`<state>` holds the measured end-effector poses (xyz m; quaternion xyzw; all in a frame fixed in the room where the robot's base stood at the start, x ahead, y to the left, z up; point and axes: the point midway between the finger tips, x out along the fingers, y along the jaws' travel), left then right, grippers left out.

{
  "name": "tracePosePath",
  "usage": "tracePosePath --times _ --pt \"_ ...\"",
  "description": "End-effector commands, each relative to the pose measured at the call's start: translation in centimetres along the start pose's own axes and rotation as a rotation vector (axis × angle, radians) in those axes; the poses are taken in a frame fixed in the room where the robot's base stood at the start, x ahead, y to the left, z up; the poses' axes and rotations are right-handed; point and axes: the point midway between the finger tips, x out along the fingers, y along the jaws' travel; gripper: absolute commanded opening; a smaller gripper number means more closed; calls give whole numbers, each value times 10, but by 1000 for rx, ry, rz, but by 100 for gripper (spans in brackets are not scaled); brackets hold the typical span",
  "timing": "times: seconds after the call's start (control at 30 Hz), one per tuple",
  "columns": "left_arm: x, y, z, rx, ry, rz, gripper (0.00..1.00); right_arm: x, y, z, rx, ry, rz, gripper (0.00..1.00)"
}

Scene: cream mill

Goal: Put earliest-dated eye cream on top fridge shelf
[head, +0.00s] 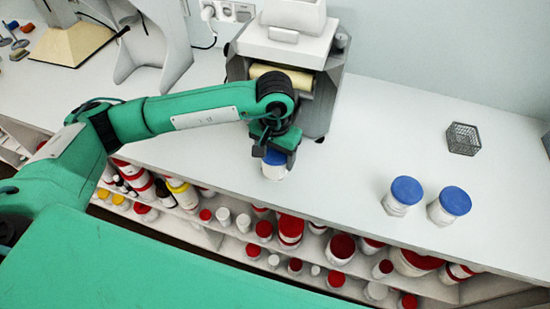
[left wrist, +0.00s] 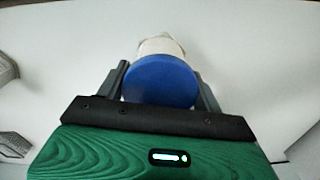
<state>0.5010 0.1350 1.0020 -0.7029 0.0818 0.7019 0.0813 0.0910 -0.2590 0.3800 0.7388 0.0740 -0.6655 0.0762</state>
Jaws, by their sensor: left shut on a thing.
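My left gripper (head: 274,150) is shut on a white jar with a blue lid (head: 274,160), at the counter in front of the grey-and-white machine. In the left wrist view the blue lid (left wrist: 160,80) sits between the two fingers, with the white jar body (left wrist: 161,46) beyond it. Two more white jars with blue lids, one left (head: 403,195) and one right (head: 450,205), stand upright on the counter at the right. No dates are readable on any jar. No fridge is recognisable. My right gripper is not in view.
The mill-like machine (head: 290,60) stands close behind the held jar. A small wire basket (head: 463,138) is at the right. Shelves below the white counter (head: 350,150) hold several red-lidded containers (head: 291,228). The counter between the held jar and the two jars is clear.

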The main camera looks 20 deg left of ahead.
Motion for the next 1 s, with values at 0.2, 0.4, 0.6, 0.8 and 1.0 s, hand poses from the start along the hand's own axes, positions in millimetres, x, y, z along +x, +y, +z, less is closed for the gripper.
tracePosePath --times 0.2,0.4,0.6,0.8,1.0 --pt "28 0 1 0 -4 -1 40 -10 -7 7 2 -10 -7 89" --pt "29 0 0 0 -1 0 40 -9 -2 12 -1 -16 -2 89" --pt "34 0 0 1 -1 0 40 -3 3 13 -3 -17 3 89" --pt "32 0 0 0 -2 -1 89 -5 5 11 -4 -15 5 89" --pt "31 0 0 0 -2 0 89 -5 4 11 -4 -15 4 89"
